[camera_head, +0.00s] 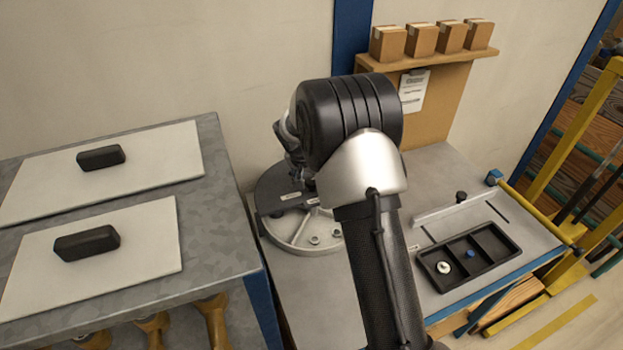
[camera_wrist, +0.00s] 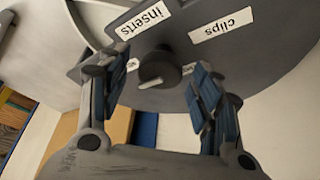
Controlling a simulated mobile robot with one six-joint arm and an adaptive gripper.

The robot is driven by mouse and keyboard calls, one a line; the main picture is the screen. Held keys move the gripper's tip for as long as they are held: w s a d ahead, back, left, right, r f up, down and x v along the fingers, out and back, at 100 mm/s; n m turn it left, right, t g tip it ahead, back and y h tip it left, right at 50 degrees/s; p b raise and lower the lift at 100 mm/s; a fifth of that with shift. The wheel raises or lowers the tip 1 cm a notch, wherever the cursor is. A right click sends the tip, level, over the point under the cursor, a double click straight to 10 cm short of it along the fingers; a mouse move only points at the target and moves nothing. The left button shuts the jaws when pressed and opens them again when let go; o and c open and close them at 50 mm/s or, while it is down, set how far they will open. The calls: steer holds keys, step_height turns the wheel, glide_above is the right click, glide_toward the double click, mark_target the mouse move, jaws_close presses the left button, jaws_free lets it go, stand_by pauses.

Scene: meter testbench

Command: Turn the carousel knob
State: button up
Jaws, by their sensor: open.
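My gripper (camera_wrist: 160,92) is open, with one blue-padded finger on each side of the knob. I cannot tell whether either finger touches it.
A black compartment tray (camera_head: 427,257) with small parts is right of my arm. A shelf with several cardboard boxes (camera_head: 422,40) stands behind. A table at left holds white boards with black blocks (camera_head: 87,243). A yellow frame (camera_head: 590,105) stands at far right.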

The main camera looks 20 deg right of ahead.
steer(key=shift+c, duration=0.3)
steer(key=c, duration=1)
